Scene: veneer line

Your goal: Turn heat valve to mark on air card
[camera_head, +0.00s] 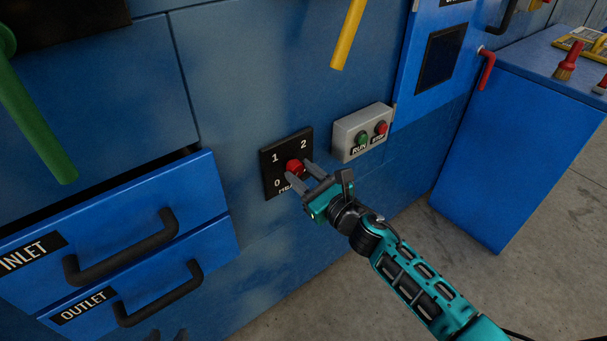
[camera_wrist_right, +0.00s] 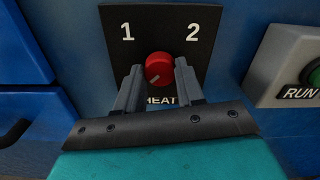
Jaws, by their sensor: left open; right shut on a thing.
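The heat valve is a red round knob (camera_head: 293,166) on a black plate (camera_head: 272,158) marked 0, 1, 2 and HEAT. It also shows in the right wrist view (camera_wrist_right: 159,66), where its pale pointer line points down and left, toward the 0 side. My right gripper (camera_head: 301,175) is shut on the knob, one finger on each side; its fingers (camera_wrist_right: 160,88) cover the 0 in the wrist view. Small dark tips at the bottom edge of the head view seem to be my left gripper (camera_head: 170,336), mostly out of frame, with nothing held. I cannot make out an air card.
A grey box (camera_head: 351,137) with green RUN and red STOP buttons sits right of the plate. INLET (camera_head: 205,171) and OUTLET (camera_head: 226,227) drawers with dark handles are at left. A yellow lever (camera_head: 348,35) and a green lever (camera_head: 38,125) hang above. A blue cabinet (camera_head: 510,140) stands right.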

